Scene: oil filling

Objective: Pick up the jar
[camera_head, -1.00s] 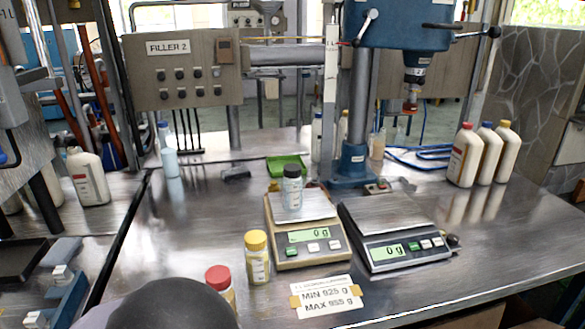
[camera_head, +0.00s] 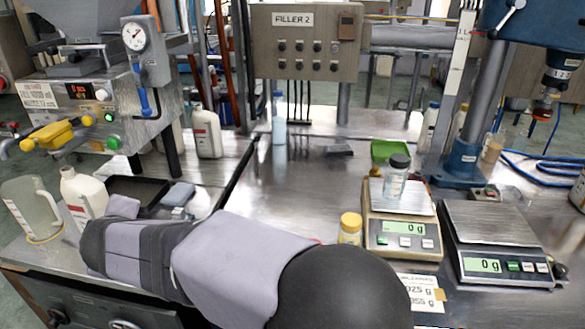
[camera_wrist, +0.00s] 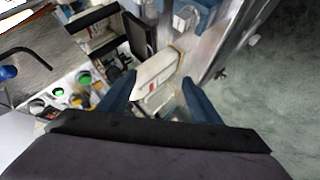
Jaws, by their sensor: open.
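A clear jar with a dark cap (camera_head: 396,178) stands upright on the left scale's pan. At the far left stands a clear handled jug (camera_head: 32,208) beside a white bottle (camera_head: 84,194). I cannot tell which the task means. In the wrist view my gripper (camera_wrist: 159,80) is open, with blue fingers apart. A white bottle with a red label (camera_wrist: 156,72) shows between and beyond the fingers. My gripper is hidden in the head view.
The filling machine (camera_head: 85,95) with yellow nozzle stands above the jug and white bottle. A black tray (camera_head: 136,192) lies beside them. Two scales (camera_head: 402,225) (camera_head: 495,240) read 0 g at right. The table middle is clear.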

